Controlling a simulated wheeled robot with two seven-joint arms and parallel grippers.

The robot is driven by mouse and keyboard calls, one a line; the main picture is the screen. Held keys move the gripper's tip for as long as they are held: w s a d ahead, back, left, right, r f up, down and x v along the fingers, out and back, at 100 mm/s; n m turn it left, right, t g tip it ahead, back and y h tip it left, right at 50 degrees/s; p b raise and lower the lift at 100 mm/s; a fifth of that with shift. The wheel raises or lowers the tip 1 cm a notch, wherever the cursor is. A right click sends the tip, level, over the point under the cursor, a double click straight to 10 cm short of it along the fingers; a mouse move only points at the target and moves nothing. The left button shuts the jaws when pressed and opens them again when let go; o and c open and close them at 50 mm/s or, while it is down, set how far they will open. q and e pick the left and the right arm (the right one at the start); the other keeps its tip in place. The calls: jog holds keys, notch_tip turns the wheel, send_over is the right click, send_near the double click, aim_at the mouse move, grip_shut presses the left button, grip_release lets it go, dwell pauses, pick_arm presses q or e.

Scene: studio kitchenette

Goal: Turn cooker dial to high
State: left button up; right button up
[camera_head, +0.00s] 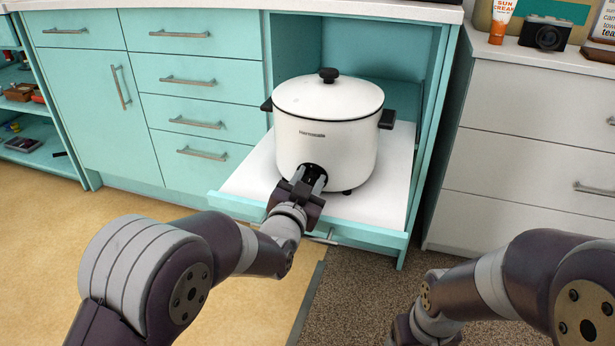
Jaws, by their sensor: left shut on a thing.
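A white round cooker (325,130) with a white lid, a black lid knob and black side handles stands upright on a pull-out shelf (395,195). Its black dial (314,171) is low on the front, partly hidden by my left gripper (309,180). The left gripper reaches in from the lower left and is shut on the dial. The dial's markings and setting are too small and too covered to read. My right arm (480,285) is at the lower right; its gripper does not show.
The shelf sticks out from a teal cabinet (190,85) with drawers. A white drawer unit (530,140) stands on the right, with an orange-and-white tube (502,18) and a camera (544,33) on top. The floor in front is clear.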

pick_arm(q)
jog(key=shift+d+f+m+p, duration=0.15)
jog(key=shift+m+p, duration=0.5)
jog(key=shift+m, duration=0.95)
jog(key=shift+s, duration=0.1)
jog(key=o, duration=1)
jog(key=shift+o, duration=0.2)
jog(key=shift+s+p, duration=0.4)
jog(key=shift+s, duration=0.05)
jog(key=p+v, duration=0.4)
jog(key=v, duration=0.8)
